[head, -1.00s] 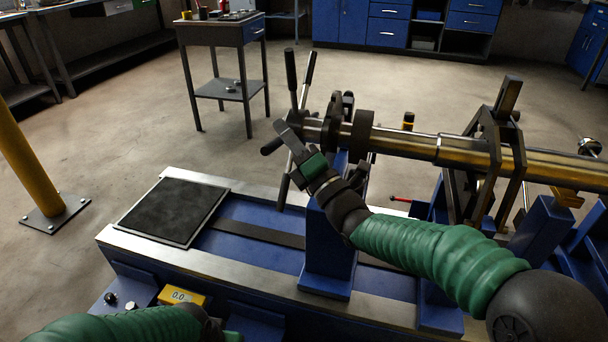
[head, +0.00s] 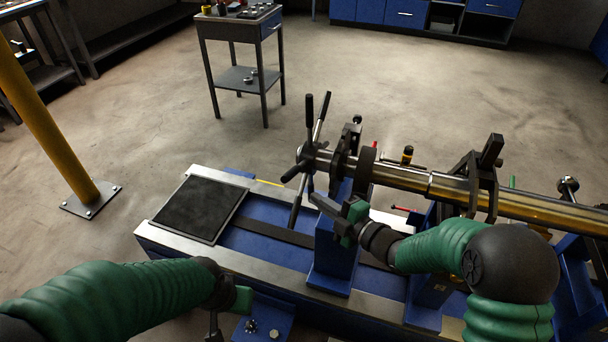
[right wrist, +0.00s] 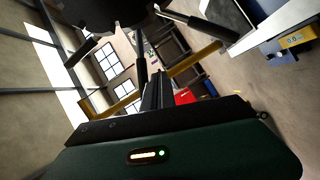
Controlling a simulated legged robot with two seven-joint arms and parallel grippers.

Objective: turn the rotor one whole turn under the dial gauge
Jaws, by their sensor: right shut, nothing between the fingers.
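The rotor's metal shaft (head: 400,178) lies across the stand, with a dark disc (head: 364,165) near its left end. The handled hub (head: 309,156) at that end has several dark-gripped rods sticking out. My right gripper (head: 318,203) is shut and empty, just below and right of the hub, by the lower rod (head: 296,207); contact cannot be told. In the right wrist view its fingers (right wrist: 155,92) point toward rods, with a dark round part (right wrist: 95,12) above. My left gripper (head: 228,308) is low in the head view, its fingers mostly hidden. I cannot clearly identify the dial gauge.
The blue stand (head: 337,255) with a metal-edged bed carries the shaft. A black mat (head: 202,209) lies at its left end. A yellow readout box (right wrist: 297,38) shows in the right wrist view. A yellow post (head: 50,120) and a small table (head: 240,75) stand beyond; floor between is clear.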

